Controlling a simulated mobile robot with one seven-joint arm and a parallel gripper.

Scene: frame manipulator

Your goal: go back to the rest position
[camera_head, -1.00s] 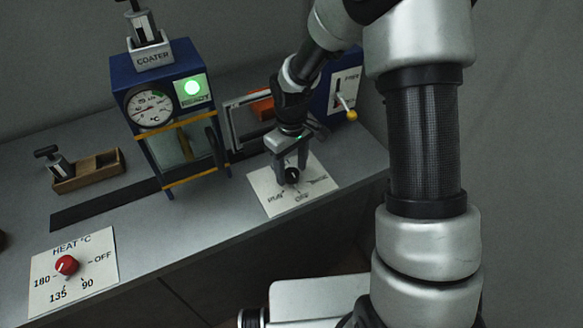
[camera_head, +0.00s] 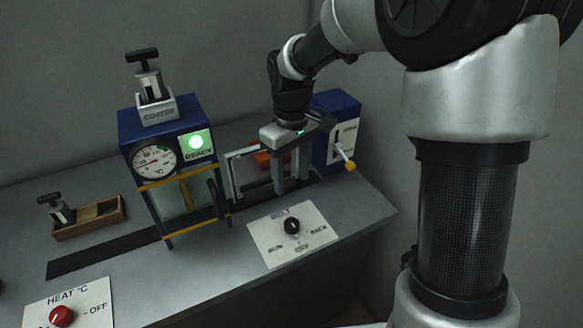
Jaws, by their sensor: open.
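My gripper (camera_head: 290,188) points down above the bench, behind the black belt knob (camera_head: 292,226). Its jaws are open and empty, and it is apart from the knob. The knob sits on a white plate (camera_head: 270,250) marked BELT, RUN, OFF and BACK. My arm reaches in from the upper right.
The blue coater (camera_head: 150,122) stands left of my gripper with a green READY light (camera_head: 196,142). A lever box (camera_head: 330,112) with a yellow-tipped lever is close at right. A wooden tray (camera_head: 88,222) and a red heat knob (camera_head: 62,316) are at left. A grey frame (camera_head: 232,176) stands behind my gripper.

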